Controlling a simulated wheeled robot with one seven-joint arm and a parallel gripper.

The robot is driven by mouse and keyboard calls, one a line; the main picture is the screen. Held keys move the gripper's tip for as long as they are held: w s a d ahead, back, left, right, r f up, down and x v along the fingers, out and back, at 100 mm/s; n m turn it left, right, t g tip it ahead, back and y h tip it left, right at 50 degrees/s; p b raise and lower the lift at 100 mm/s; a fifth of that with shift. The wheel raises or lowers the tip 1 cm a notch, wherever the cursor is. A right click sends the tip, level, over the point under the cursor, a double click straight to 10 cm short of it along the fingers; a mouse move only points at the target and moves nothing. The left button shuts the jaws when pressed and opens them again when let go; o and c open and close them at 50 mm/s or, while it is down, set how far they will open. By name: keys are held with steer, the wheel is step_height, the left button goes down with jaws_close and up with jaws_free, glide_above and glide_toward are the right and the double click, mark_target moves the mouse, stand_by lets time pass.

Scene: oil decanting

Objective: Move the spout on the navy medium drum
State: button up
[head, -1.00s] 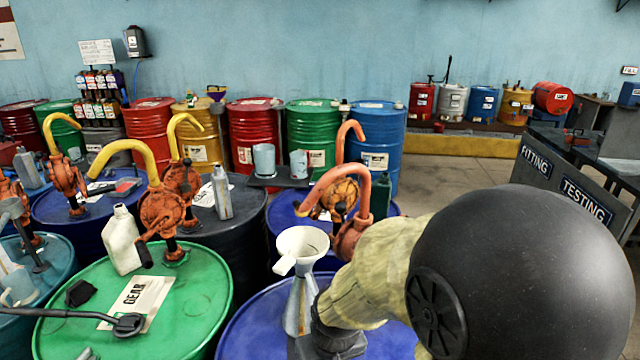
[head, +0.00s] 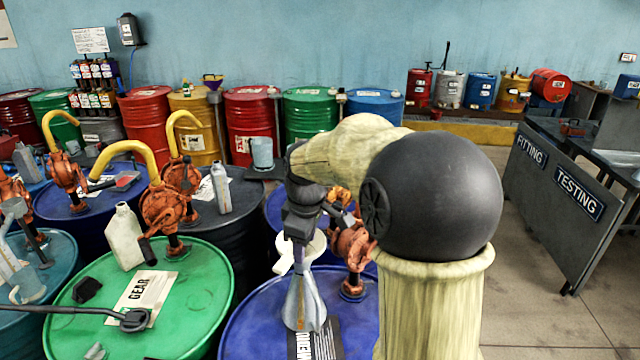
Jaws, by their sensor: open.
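The navy medium drum (head: 250,318) stands at the bottom centre in the head view, with part of its label (head: 307,346) showing. An orange-red hand pump (head: 352,250) rises from its top. The pump's curved spout is hidden behind my arm. A grey metal can (head: 305,303) with a white funnel mouth stands on the drum, left of the pump. My gripper (head: 301,228) is open and points down in front of the funnel mouth, left of the pump body. I see nothing held in it.
A green GEAR drum (head: 205,300) stands at left with a white bottle (head: 125,238) and a yellow-spouted pump (head: 162,208) on it. A dark drum (head: 245,205) is behind. The FITTING/TESTING panel (head: 545,205) stands at right, with open floor before it.

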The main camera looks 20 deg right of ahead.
steer(key=w+d+r+n+p, duration=0.2)
steer(key=w+d+r+n, duration=0.1)
steer(key=r, duration=0.7)
steer(key=w+d+r+n+p, duration=0.3)
steer(key=r+n, duration=0.4)
steer(key=r, duration=0.4)
steer(key=shift+w+d+r+n+y+p, duration=0.2)
steer(key=shift+w+d+n+y+p, duration=0.1)
steer(key=shift+w+d, duration=0.55)
steer(key=w+f, duration=0.1)
steer(key=f, duration=0.4)
steer(key=f+p, duration=0.1)
steer(key=f, duration=0.5)
steer(key=w+f, duration=0.1)
steer(key=f, duration=0.5)
steer(key=shift+w+a+f, duration=0.15)
steer(key=shift+w+a, duration=0.15)
steer(key=shift+w, duration=0.05)
jaws_close()
